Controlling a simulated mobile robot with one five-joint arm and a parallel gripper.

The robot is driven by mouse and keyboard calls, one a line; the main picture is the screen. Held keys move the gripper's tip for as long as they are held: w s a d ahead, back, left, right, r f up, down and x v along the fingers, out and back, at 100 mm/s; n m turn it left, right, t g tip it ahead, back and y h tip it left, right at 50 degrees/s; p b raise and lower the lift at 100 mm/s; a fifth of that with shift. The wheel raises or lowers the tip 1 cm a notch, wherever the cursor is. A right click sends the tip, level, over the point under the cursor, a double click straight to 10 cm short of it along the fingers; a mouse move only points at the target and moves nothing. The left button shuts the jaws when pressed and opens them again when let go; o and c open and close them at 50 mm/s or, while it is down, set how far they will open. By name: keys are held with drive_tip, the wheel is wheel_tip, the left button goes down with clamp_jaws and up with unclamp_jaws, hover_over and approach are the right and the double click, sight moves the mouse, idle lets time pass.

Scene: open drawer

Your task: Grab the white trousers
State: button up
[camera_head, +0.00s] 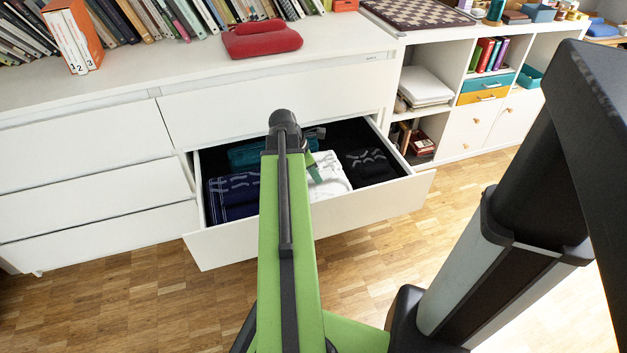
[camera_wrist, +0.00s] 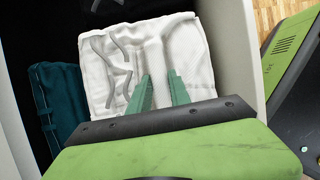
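The white trousers (camera_head: 332,182) lie folded in the open drawer, between dark blue and black clothes. In the wrist view the white trousers (camera_wrist: 195,48) fill the middle, with grey wavy lines on their left part. My gripper (camera_wrist: 160,74) is over them, its two green fingers apart and pointing at the cloth. A strip of white cloth shows between the fingers; I cannot tell whether the tips touch it. In the head view my gripper (camera_head: 312,163) reaches down into the drawer, and my arm hides part of the contents.
The drawer (camera_head: 330,222) also holds folded dark blue jeans (camera_head: 232,196), teal cloth (camera_head: 244,156) and black clothes (camera_head: 368,166). Its walls stand close around them. A red object (camera_head: 262,40) and books lie on the dresser top. A white shelf unit stands at the right.

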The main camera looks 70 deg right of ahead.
clamp_jaws()
idle(1.1)
drive_tip(key=shift+r, duration=0.15)
wheel_tip(320, 180, up, 10)
drive_tip(key=p, duration=1)
